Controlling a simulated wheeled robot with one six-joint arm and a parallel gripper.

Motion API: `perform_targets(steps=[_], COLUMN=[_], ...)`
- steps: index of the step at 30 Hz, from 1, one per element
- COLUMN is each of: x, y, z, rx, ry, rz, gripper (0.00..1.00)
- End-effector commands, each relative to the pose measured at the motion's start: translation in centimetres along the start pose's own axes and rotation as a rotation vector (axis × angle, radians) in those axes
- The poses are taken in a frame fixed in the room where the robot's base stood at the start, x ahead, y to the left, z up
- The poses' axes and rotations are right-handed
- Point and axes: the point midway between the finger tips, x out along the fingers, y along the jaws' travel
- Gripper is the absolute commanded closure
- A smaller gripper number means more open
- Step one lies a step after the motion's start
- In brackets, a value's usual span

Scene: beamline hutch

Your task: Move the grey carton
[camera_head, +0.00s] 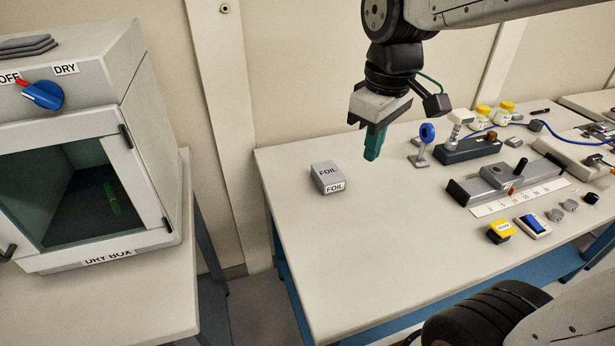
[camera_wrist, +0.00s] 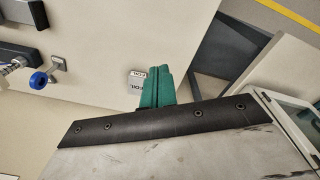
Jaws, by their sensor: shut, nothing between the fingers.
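My gripper (camera_head: 373,148) has green fingers, closed together and empty. In the head view it is above the table, to the right of the carton and apart from it. The closed green fingers also show in the wrist view (camera_wrist: 157,88).
A blue ring on a stand (camera_head: 426,140), a slide rail with a scale (camera_head: 505,182) and a yellow button box (camera_head: 500,232) occupy the table's right side. A dry box (camera_head: 75,150) stands on a separate bench at left, across a gap. The table's front left is clear.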

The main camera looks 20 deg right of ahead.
Motion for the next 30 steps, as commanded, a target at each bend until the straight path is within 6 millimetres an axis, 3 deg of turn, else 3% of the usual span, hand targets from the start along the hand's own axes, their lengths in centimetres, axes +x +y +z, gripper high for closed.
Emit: perform_targets(steps=[1, 5, 9, 15, 21, 30], x=[0.9, 3.2, 7.1, 13.6, 17.9, 21.3], y=[0.8, 2.8, 4.4, 6.0, 6.5, 6.5], z=[-2.4, -7.9, -13.7, -20.2, -23.4, -23.7], rx=[-0.084, -0.312, -0.559, -0.864, -1.036, -1.078], ry=[-0.013, -0.025, -0.035, -0.042, -0.043, -0.044], rz=[-0.008, -0.02, -0.035, -0.057, -0.068, -0.073], gripper=[1.0, 1.0, 1.0, 1.0, 1.0, 1.0])
